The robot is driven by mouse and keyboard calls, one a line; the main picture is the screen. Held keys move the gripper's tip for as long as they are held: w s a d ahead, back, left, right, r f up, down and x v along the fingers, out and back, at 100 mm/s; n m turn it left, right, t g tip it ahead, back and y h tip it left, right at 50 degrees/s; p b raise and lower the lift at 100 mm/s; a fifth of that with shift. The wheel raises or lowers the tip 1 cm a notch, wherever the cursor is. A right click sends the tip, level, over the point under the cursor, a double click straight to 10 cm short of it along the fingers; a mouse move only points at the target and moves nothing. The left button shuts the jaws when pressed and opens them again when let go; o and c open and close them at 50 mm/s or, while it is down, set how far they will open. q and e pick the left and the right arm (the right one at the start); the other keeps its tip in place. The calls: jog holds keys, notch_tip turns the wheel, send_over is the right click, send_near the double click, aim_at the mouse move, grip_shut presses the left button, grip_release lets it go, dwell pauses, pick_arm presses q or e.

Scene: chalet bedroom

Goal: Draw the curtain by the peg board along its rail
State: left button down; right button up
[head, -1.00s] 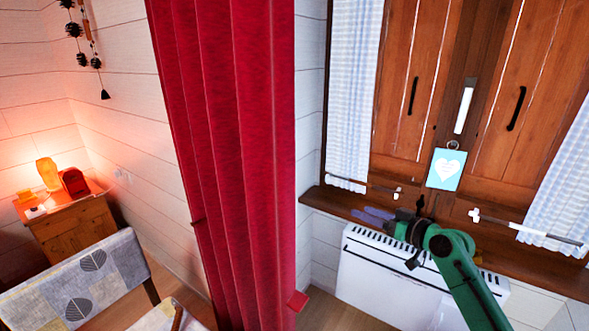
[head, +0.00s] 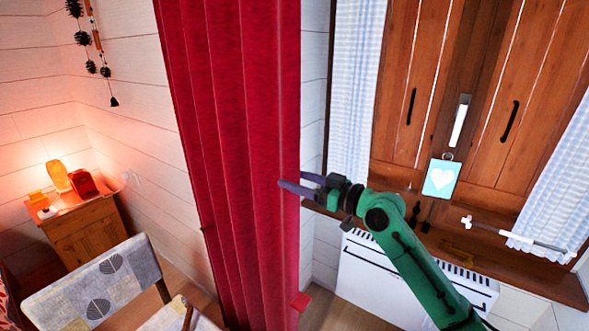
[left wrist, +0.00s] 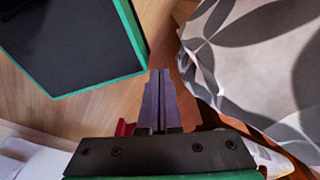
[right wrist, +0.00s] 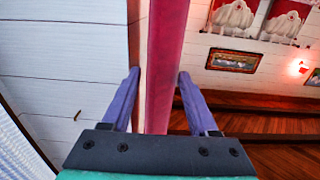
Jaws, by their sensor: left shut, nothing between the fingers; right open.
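The red curtain (head: 230,130) hangs in folds in the middle of the head view, with a small red tab (head: 301,302) low on its right edge. My right gripper (head: 293,180) is open at that right edge, at mid-height. In the right wrist view the curtain's edge (right wrist: 166,60) runs upright between the two spread fingers (right wrist: 159,76), which are not closed on it. My left gripper (left wrist: 160,76) is shut and empty in the left wrist view, away from the curtain. The rail and the peg board cannot be made out.
A white radiator (head: 375,288) stands under the wooden window sill (head: 540,277), right of the curtain. A tag with a heart (head: 441,179) hangs at the shutters. Left are a patterned chair (head: 95,285) and a wooden cabinet (head: 85,235) with a glowing lamp (head: 58,176).

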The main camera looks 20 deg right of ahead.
jog(key=shift+w+a, duration=0.15)
jog(key=shift+w, duration=0.1)
jog(key=shift+s, duration=0.1)
grip_shut()
jog(key=shift+f, duration=0.1)
dwell(1.1)
